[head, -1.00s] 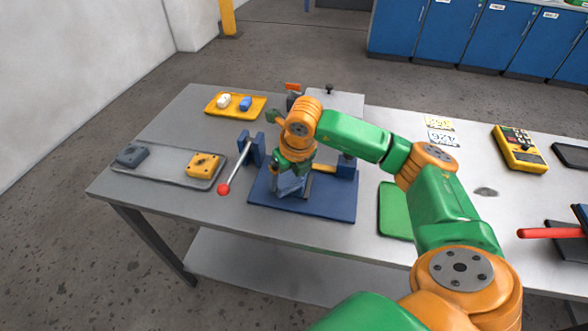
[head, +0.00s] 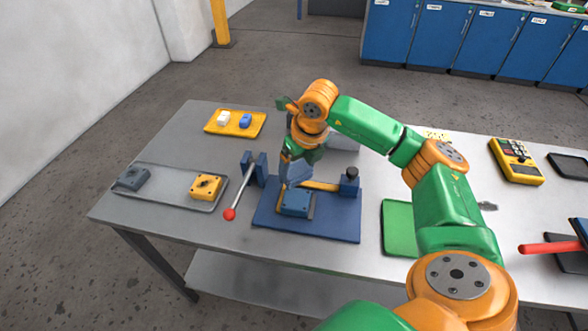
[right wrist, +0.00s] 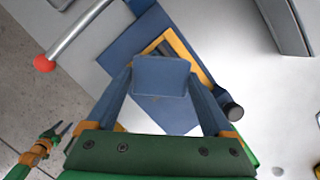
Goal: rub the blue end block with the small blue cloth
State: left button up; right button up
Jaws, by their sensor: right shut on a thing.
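My right gripper (head: 296,178) is above the blue base plate (head: 335,222), shut on a flat blue piece that looks like the small blue cloth. In the right wrist view the cloth (right wrist: 162,77) spans between the two fingertips. A low dark blue block (head: 296,203) sits on the plate just below the gripper, apart from it as far as I can tell. A taller blue block (head: 349,187) with a black knob stands at the right end of a yellow bar (head: 322,186). I cannot tell which is the end block. My left gripper (right wrist: 62,131) shows small in the right wrist view, open.
A lever with a red ball (head: 229,214) stands left of the plate. A grey tray (head: 165,190) holds grey and yellow parts. A yellow tray (head: 219,130) holds white and blue pieces. A green mat (head: 397,228) lies to the right.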

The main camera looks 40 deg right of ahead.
notch_tip(320, 180, up, 2)
jog(key=shift+r+p, duration=0.1)
jog(key=shift+p, duration=0.5)
